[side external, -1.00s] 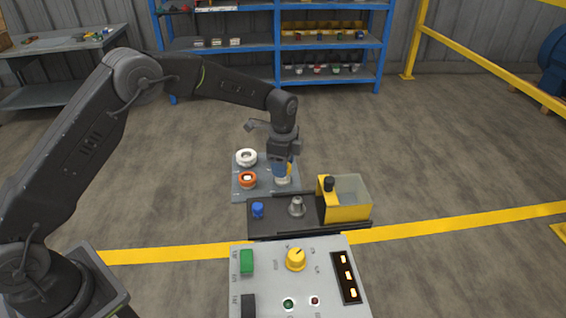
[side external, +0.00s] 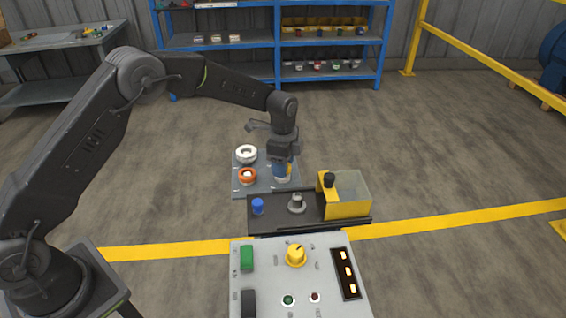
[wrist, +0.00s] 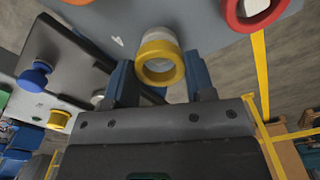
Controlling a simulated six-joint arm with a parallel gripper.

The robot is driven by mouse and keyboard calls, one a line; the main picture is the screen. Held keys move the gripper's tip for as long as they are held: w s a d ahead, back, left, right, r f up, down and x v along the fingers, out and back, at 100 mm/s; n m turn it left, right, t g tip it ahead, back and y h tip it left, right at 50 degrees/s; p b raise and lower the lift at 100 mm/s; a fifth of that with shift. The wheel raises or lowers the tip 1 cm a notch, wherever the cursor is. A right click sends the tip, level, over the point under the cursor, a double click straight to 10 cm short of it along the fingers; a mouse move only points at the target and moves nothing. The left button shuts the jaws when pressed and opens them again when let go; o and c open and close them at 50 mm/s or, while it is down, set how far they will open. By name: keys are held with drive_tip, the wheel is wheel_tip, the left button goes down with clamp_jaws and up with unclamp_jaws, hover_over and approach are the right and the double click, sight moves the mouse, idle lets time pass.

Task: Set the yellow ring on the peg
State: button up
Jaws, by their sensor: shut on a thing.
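The yellow ring (wrist: 161,62) sits between the two blue fingers of my gripper (wrist: 160,80) in the wrist view, with a pale post or base (wrist: 158,36) just beyond it. My gripper is shut on the ring. In the side external view my gripper (side external: 282,172) is low over the grey tray (side external: 240,190), and only a sliver of yellow shows beside its fingers. The peg seems to be the grey stepped post (side external: 297,203) on the dark plate (side external: 276,222), nearer the camera than the tray. Nothing is on it.
A red ring (wrist: 252,10) shows in the wrist view. A blue knob (side external: 257,207) and a yellow box (side external: 346,211) flank the post. The control panel (side external: 270,277) is in front.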

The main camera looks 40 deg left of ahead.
drive_tip(key=shift+f, duration=0.7)
idle(0.9)
drive_tip(key=o, duration=1.4)
drive_tip(key=shift+o, duration=0.2)
drive_tip(key=shift+r, duration=4)
